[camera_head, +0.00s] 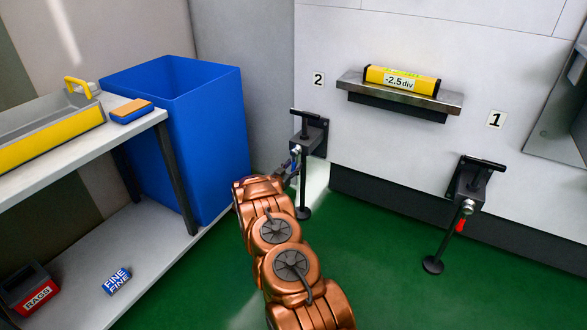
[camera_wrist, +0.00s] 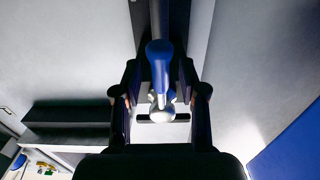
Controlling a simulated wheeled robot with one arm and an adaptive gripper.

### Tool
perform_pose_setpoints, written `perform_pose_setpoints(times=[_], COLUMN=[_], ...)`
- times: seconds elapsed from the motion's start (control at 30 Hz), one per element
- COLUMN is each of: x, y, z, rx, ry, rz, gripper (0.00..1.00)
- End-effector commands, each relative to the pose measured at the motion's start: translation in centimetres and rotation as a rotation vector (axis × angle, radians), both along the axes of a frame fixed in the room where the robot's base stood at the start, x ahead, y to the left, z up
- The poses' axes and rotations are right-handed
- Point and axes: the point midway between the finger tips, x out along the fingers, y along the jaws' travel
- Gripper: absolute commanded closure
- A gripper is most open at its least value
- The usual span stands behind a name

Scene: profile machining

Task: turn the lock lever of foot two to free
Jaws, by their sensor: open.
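Foot two (camera_head: 309,136) is the black bracket on the wall beside the "2" plate, with a T-handle on top and a screw leg down to a round pad. Its lock lever shows in the wrist view with a blue grip (camera_wrist: 160,58) and a silver pivot (camera_wrist: 162,113). My gripper (camera_wrist: 159,78) is open, with one dark finger on each side of the lever; I cannot tell whether either touches it. In the head view my gripper (camera_head: 291,170) is at foot two, and my copper arm partly hides the lever.
Foot one (camera_head: 468,182) has a red lever grip (camera_head: 460,225) hanging down. A yellow level reading "-2.5 div" (camera_head: 402,81) rests on a wall shelf (camera_head: 397,103). A blue bin (camera_head: 190,130) and a bench (camera_head: 75,158) stand left. Green floor is clear between the feet.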

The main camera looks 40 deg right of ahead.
Motion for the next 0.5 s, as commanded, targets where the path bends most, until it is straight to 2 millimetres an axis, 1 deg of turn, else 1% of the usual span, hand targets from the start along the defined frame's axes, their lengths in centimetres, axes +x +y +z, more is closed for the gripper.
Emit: perform_pose_setpoints(times=[0.13,0.4,0.43,0.5], x=[0.25,0.28,0.27,0.27], y=[-0.72,-0.83,-0.84,-0.83], z=[0.06,0.15,0.15,0.14], rx=[-0.001,-0.001,-0.001,-0.001], ry=[-0.001,-0.001,-0.001,-0.001], rz=[0.001,0.001,0.000,0.000], gripper=[0.58,0.58,0.59,0.67])
